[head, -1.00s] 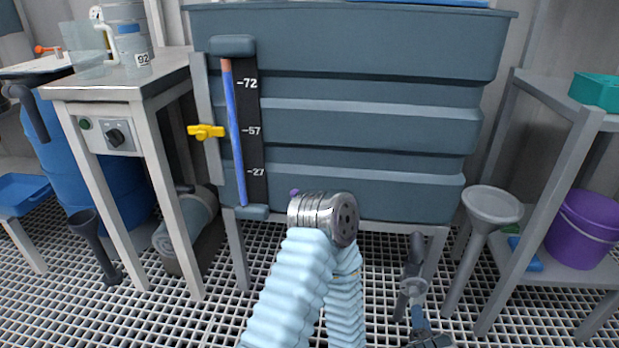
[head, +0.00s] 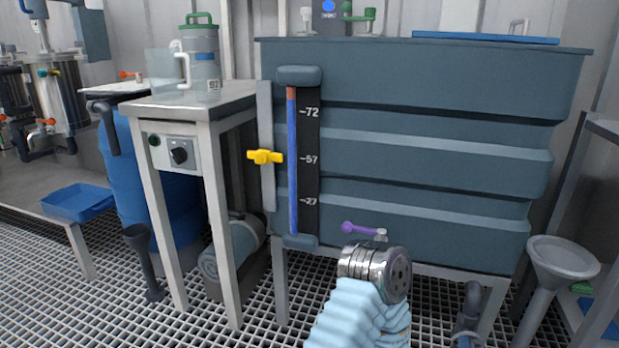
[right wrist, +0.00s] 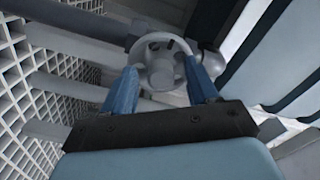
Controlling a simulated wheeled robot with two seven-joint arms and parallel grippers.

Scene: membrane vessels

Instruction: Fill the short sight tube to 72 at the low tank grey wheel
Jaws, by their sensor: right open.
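In the right wrist view, the grey wheel (right wrist: 160,76) lies ahead of and between the blue fingers of my open right gripper (right wrist: 165,88). I cannot tell whether they touch it. In the head view I see my right arm low at centre; the wheel does not show there. My left gripper is out of view.
A yellow valve handle (head: 265,157) is left of the tube. A purple lever (head: 360,228) sits at the tank's lower edge near my arm. A grey funnel (head: 563,257) stands at right. A side table (head: 180,105) carries a jug (head: 203,65). Grating covers the floor.

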